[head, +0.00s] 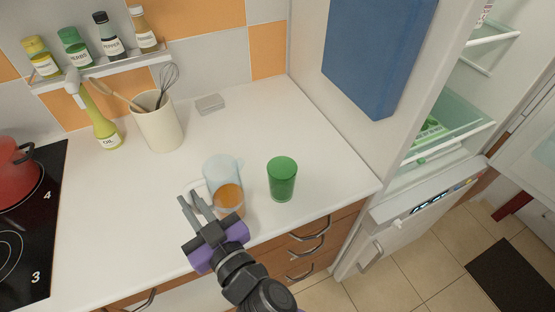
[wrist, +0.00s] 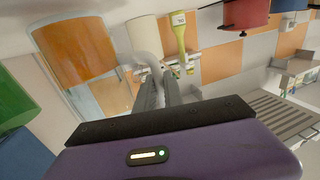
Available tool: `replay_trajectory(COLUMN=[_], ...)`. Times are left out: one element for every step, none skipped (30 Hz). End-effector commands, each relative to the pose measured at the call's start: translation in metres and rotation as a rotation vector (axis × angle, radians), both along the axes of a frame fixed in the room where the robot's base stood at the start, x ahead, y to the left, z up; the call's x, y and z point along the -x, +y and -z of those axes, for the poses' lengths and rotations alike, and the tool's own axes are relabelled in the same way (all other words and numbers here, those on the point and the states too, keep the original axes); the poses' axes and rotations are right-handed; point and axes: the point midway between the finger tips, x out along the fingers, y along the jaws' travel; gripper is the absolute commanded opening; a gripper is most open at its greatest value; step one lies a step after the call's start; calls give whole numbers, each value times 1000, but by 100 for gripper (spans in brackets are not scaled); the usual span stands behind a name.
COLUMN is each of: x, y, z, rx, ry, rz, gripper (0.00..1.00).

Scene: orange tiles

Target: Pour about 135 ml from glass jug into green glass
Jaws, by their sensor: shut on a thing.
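The glass jug (head: 219,169) is clear, with orange liquid in its lower part, and is near the front of the counter. It also shows in the wrist view (wrist: 75,50), with its pale handle (wrist: 145,38) running between my fingers. My gripper (head: 192,199) is shut on that handle, at the jug's left side in the head view. The jug looks about upright; I cannot tell whether its base touches the counter. The green glass (head: 282,179) stands upright on the counter to the right of the jug, a short gap away. Its contents are not clearly visible.
A cream utensil pot (head: 158,122) and an oil bottle (head: 103,128) stand at the back left. The stove (head: 30,225) with a red pot (head: 18,170) is at far left. A small grey item (head: 210,103) lies by the wall. The counter behind the glass is clear.

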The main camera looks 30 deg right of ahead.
Motion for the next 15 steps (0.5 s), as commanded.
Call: replay_trajectory(x=[0,0,0,0,0,0,0,0,0,0,0,0,0,0,0], y=[0,0,0,0,0,0,0,0,0,0,0,-1,-1,-1,-2], z=[-1,-1,-1,-1,-1,-1,-1,-1,-1,-1,-2,-2,-2,-3,-4], rx=[1,1,1,1,1,1,1,1,1,1,-2,-6,-11,-16,-26], ry=[-2,-2,-2,-2,-2,-2,-2,-2,-2,-2,-3,-2,-2,-2,-1], rz=[0,0,0,0,0,0,0,0,0,1,1,1,1,1,1], gripper=[0,0,0,0,0,0,0,0,0,0,0,0,0,0,0])
